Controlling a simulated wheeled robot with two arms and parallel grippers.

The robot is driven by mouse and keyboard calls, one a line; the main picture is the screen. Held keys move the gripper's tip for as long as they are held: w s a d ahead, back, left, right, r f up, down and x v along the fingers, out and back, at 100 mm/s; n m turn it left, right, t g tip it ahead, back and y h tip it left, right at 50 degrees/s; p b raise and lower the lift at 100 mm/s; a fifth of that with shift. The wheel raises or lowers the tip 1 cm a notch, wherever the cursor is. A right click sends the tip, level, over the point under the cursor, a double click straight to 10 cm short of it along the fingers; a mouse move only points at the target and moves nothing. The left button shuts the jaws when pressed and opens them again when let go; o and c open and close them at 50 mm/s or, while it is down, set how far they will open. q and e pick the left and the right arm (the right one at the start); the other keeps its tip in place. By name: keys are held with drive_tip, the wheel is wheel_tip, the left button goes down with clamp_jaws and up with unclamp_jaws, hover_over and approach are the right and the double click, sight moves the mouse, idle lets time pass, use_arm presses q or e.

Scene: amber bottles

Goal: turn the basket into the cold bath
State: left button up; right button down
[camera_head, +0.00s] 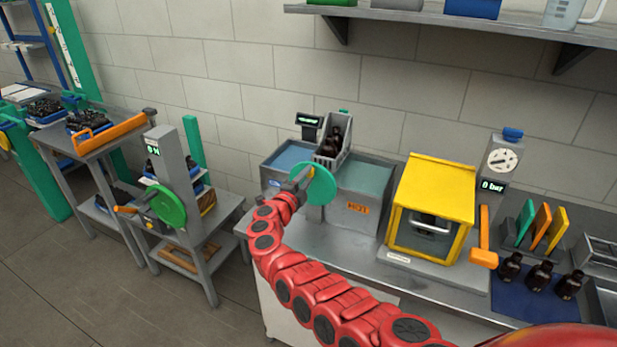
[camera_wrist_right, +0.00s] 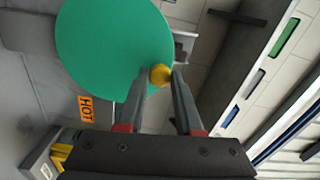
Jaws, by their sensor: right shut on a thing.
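The grey wire basket (camera_head: 347,139) holds dark amber bottles (camera_head: 333,141) and sits raised above the line between two baths. The cold bath (camera_head: 289,158), with blue liquid and a blue label, is on the left. The hot bath (camera_head: 364,177), with an orange HOT label, is on the right. A teal disc wheel (camera_head: 322,184) is on the front of the baths; it also fills much of the right wrist view (camera_wrist_right: 112,45). My right gripper (camera_head: 305,178) is shut on the wheel's yellow knob (camera_wrist_right: 160,75). My left gripper is not in view.
A yellow cabinet (camera_head: 437,185) with an orange lever (camera_head: 484,246) stands right of the baths. Amber bottles (camera_head: 540,276) stand on a blue mat farther right. A stand with a green wheel (camera_head: 167,206) is at left. A wall shelf (camera_head: 450,16) hangs above.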

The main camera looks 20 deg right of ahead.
drive_tip(key=shift+w+a+r, duration=0.1)
drive_tip(key=shift+a, duration=0.05)
idle(0.4)
drive_tip(key=c, duration=0.6)
unclamp_jaws()
drive_tip(key=b+v, duration=0.3)
drive_tip(key=v, duration=1.4)
drive_tip(key=shift+a+b, duration=0.1)
drive_tip(key=shift+b, duration=0.3)
